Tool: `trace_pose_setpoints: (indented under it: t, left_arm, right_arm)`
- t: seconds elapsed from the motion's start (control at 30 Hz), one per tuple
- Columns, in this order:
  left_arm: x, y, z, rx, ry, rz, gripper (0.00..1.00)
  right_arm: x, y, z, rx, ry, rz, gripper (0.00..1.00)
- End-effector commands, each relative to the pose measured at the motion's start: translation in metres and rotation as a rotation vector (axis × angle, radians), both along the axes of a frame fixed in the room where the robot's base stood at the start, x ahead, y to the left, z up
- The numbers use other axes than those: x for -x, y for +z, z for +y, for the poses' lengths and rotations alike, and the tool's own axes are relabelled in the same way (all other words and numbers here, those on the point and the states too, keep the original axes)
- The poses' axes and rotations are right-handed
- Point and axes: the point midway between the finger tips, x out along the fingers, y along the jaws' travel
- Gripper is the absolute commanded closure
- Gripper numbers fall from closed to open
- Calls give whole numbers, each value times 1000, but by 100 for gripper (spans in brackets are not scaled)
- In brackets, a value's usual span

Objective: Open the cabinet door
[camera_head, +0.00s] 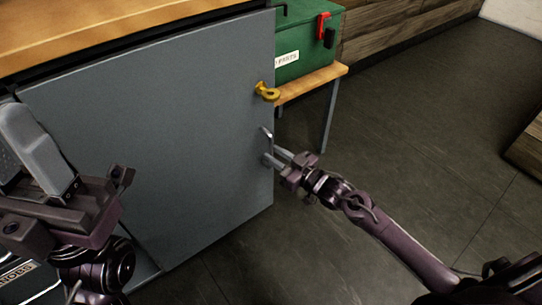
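The grey cabinet door (165,130) fills the left half of the head view under a wooden top. It looks shut or nearly so; I cannot tell exactly.
A green parts box (305,42) with a red latch stands on a small wooden table (322,80) behind. The dark floor (430,130) to the right is mostly free.

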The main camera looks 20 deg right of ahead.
Motion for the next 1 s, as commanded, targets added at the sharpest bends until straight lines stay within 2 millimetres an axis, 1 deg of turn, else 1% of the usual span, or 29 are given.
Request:
trace_pose_setpoints:
  t: [0.03, 0.2, 0.47, 0.53, 0.67, 0.7, 1.0]
  left_arm:
    - [0, -4, 0, 1, 1, -4, 64]
    - [0, -4, 0, 0, 1, -10, 64]
    - [0, -4, 0, -1, 0, -11, 64]
    - [0, -4, 0, -1, 0, -11, 64]
    - [0, -4, 0, -1, 0, -10, 64]
    - [0, -4, 0, -1, 0, -10, 64]
    - [0, -4, 0, -1, 1, -10, 64]
  right_arm:
    - [-7, -2, 3, -2, -1, -3, 74]
    - [-17, -1, 10, 1, -1, 1, 74]
    - [-18, -1, 11, 1, -1, 2, 74]
    - [-18, -1, 11, 1, -1, 2, 81]
    - [-18, -1, 11, 1, -1, 2, 98]
    - [-18, -1, 11, 1, -1, 2, 100]
    - [-18, -1, 11, 1, -2, 2, 100]
